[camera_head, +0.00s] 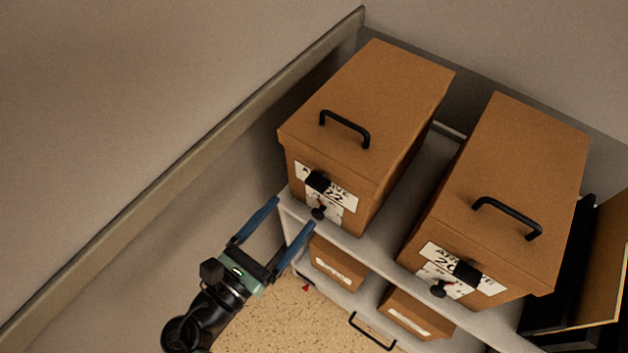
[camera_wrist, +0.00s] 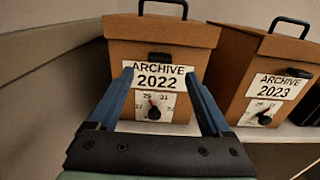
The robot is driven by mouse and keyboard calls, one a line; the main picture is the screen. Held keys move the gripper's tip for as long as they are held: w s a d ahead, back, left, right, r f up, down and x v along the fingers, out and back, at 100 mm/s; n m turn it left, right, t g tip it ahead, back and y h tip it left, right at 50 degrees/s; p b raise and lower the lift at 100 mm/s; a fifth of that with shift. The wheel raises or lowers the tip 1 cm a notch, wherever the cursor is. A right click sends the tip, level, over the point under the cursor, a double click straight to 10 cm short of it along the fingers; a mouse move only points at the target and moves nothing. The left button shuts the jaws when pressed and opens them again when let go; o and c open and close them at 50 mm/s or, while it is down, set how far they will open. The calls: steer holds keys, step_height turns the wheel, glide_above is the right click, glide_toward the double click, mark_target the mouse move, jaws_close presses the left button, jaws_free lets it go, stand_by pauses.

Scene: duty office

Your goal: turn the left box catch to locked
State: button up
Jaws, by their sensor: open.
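The left box (camera_head: 365,105) is a brown lidded box on a white shelf, labelled ARCHIVE 2022 in the wrist view (camera_wrist: 125,57). Its catch is a round black knob (camera_wrist: 154,114) on a white marked plate below the label; it also shows in the head view (camera_head: 318,212). My gripper (camera_head: 293,213) is open and empty, in front of the box and apart from the knob. In the wrist view, its blue fingers (camera_wrist: 158,74) flank the label and knob.
A similar ARCHIVE 2023 box (camera_head: 520,160) with its own knob (camera_head: 438,288) stands to the right. Both have black lid handles. Smaller boxes (camera_head: 338,263) sit on the lower shelf. A wall with a rail (camera_head: 190,165) runs close along the left.

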mark_target(313, 188)
steer(key=x, duration=0.8)
steer(key=shift+c, duration=0.3)
jaws_close()
